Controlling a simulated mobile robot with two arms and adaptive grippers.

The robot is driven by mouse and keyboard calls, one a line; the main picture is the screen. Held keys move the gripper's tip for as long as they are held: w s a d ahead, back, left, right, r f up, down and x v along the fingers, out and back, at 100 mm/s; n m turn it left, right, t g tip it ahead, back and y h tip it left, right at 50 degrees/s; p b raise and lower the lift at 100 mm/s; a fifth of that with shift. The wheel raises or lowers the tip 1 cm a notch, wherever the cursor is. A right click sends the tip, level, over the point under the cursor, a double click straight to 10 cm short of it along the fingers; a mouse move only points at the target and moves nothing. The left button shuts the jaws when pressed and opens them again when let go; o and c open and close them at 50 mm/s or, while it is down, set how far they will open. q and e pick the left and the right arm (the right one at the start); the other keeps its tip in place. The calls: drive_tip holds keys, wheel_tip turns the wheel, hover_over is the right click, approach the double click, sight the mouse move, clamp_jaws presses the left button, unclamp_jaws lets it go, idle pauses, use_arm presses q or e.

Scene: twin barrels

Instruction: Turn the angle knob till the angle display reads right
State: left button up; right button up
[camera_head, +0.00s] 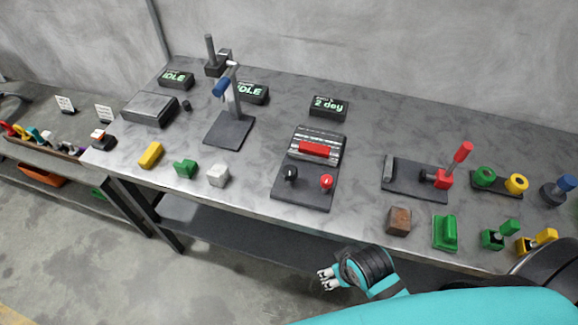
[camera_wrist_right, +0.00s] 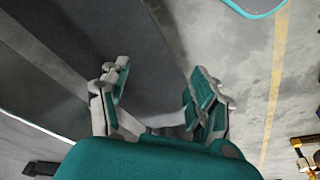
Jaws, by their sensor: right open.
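A small display box (camera_head: 328,106) at the back middle of the bench shows green text that looks like "2" with a short, unclear word after it. In front of it stands a dark-based device (camera_head: 303,202) with a ridged silver block and a red bar. The device carries a black knob (camera_head: 290,174) on the left and a red knob (camera_head: 326,182) on the right; I cannot tell which one is the angle knob. My right gripper (camera_head: 326,279) is open and empty, in front of the bench edge and apart from the device. The right wrist view shows its spread fingers (camera_wrist_right: 160,92). My left gripper is not in view.
Two other displays (camera_head: 176,79) (camera_head: 250,92) read "IDLE". A clamp stand (camera_head: 228,130) is left of the device; a red-handled toggle fixture (camera_head: 415,181) is right. Loose blocks, including a brown cube (camera_head: 398,221) and a green block (camera_head: 445,233), line the front edge.

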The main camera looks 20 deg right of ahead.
wheel_tip(320, 180, up, 9)
drive_tip(key=w+t, duration=0.1)
drive_tip(key=w+a+r+n+t+y, duration=0.1)
drive_tip(key=w+a+r+n+t, duration=0.15)
drive_tip(key=w+r+t, duration=0.65)
drive_tip(key=w+a+r+n+t, duration=0.2)
drive_tip(key=w+r+n+t, duration=0.25)
drive_tip(key=w+r, duration=0.85)
drive_tip(key=w+a+r+n+t+y, duration=0.1)
drive_tip(key=a+r+n+t+y, duration=0.2)
drive_tip(key=a+r+n+y, duration=0.8)
drive_tip(key=s+a+r+n+g+y, duration=0.55)
drive_tip(key=a+n+g+y, duration=0.4)
drive_tip(key=n, duration=0.55)
drive_tip(key=n+g+h, duration=1.1)
drive_tip(key=n+h, duration=0.3)
drive_tip(key=h, duration=0.8)
hover_over(289, 170)
wheel_tip(289, 170, down, 16)
drive_tip(key=f, duration=0.1)
wheel_tip(289, 170, down, 15)
drive_tip(key=p, duration=0.4)
drive_tip(key=shift+p, duration=0.3)
drive_tip(key=shift+f, duration=0.7)
